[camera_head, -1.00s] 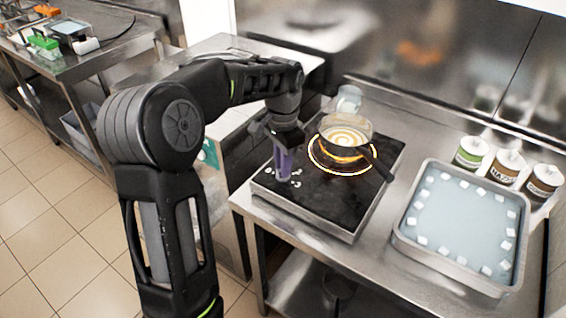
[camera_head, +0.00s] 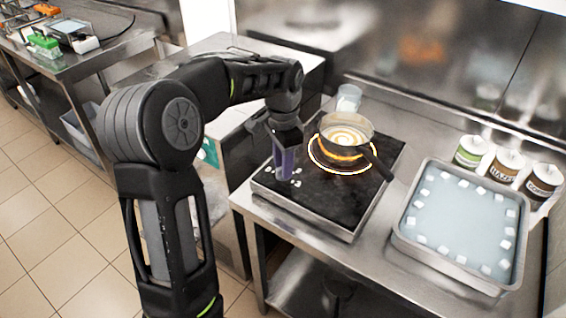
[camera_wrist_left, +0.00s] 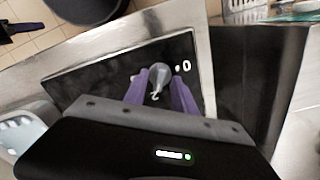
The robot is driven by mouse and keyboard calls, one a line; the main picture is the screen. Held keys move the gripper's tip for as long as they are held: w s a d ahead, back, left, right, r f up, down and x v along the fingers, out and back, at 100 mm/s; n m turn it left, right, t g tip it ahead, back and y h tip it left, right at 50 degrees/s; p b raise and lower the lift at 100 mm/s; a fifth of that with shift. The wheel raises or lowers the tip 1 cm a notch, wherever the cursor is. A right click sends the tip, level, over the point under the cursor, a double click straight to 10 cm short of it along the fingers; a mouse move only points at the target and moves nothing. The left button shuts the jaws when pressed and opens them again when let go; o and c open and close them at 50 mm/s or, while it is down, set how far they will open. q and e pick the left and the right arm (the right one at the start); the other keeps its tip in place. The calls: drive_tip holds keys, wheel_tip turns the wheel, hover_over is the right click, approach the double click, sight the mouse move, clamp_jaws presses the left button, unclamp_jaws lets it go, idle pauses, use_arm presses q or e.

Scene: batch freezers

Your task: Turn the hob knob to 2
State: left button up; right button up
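The hob (camera_head: 330,200) is a black plate in a steel frame on the steel table. Its grey knob (camera_wrist_left: 159,78) shows in the left wrist view, between the two purple fingers of my left gripper (camera_wrist_left: 160,82). The fingers lie close along both sides of the knob and look closed on it. A white 0 mark is right of the knob, and a 2 shows just below it; I cannot tell exactly where the knob points. In the head view my left gripper (camera_head: 284,172) reaches down to the hob's left corner and hides the knob. My right gripper is out of view.
A saucepan (camera_head: 346,128) stands on the hob's glowing ring, its dark handle (camera_head: 378,162) pointing front right. A clear jar (camera_head: 349,98) is behind it. A steel tray (camera_head: 402,240) with white cubes and several labelled tubs (camera_head: 505,164) are to the right.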

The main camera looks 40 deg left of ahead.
use_arm(q)
wheel_tip(320, 180, up, 8)
drive_tip(key=shift+f, duration=0.1)
idle(0.6)
drive_tip(key=shift+s, duration=0.1)
idle(0.4)
